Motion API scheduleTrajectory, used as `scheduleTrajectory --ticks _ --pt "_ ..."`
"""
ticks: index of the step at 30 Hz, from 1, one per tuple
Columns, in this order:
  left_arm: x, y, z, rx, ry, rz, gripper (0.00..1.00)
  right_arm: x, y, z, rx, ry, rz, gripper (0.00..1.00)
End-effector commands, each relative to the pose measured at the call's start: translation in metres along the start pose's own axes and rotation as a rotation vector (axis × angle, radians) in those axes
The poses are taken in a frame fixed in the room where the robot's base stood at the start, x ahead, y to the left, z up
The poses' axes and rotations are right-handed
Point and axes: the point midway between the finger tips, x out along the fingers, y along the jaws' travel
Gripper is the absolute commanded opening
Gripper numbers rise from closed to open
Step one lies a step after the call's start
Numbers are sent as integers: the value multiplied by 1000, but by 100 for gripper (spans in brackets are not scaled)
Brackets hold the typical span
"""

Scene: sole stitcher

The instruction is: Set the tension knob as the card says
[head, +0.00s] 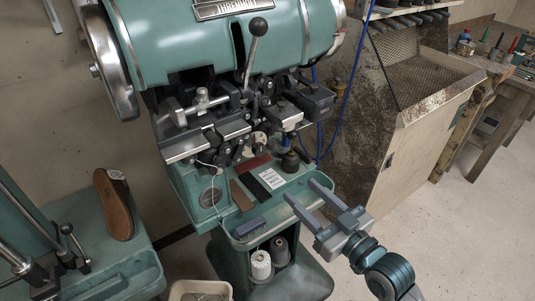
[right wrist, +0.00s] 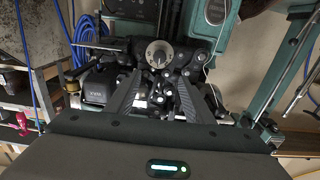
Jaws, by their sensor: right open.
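A round pale dial with a dark knob (right wrist: 158,53) at its centre faces me in the right wrist view. It sits on the dark mechanism of the green stitching machine, just beyond my fingertips. I cannot make out its setting. A white card (head: 271,179) with lines of print lies on the machine's green tray in the head view; the print is too small to read. My right gripper (head: 300,190) is open and empty at the tray's right front edge, apart from the knob. Its two fingers also show in the right wrist view (right wrist: 159,78). My left gripper is not in view.
The green tray also holds a brush (head: 249,228) and dark and brown strips. Thread spools (head: 261,264) stand below it. A brown shoe (head: 114,204) stands at left. Floor at lower right is clear.

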Motion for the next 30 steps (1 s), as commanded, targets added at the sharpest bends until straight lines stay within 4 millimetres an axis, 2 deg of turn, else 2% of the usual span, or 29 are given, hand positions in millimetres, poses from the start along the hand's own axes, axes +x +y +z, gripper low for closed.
scheduleTrajectory --ticks 8,14,20,30 --pt "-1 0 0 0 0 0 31 2 0 1 1 -1 1 48" --pt "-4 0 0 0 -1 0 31 12 1 0 3 0 2 48" --pt "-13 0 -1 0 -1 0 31 38 1 -2 2 -1 2 48" --pt "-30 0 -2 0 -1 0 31 98 1 -2 2 -2 2 48"
